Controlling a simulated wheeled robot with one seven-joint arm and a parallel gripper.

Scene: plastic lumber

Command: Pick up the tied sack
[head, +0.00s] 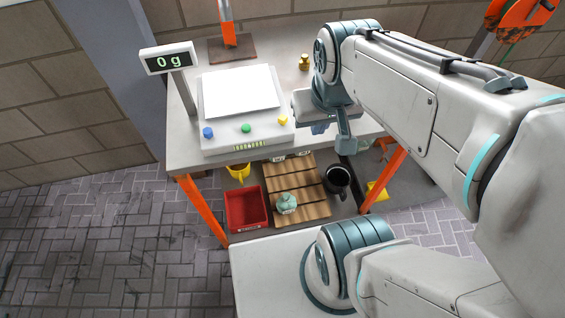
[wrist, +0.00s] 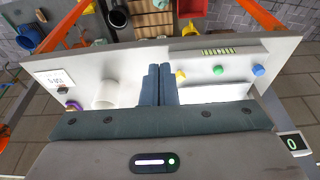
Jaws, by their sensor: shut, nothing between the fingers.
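The tied sack (head: 287,203) is small and pale teal, and it sits on a slatted wooden pallet (head: 315,208) on the level below the tabletop. A bit of teal shows at the top edge of the wrist view (wrist: 160,4), on the pallet (wrist: 153,22). My gripper (head: 322,128) is above the tabletop, right of the scale, higher than the sack and apart from it. In the wrist view its two fingers (wrist: 158,70) are together with nothing between them.
The table (head: 185,150) with orange legs overhangs the lower level. A scale (head: 240,95) reading 0 g stands on it, with a brass weight (head: 304,62) behind. A red bin (head: 246,208), black mug (head: 338,179) and yellow cup (head: 238,171) surround the pallet.

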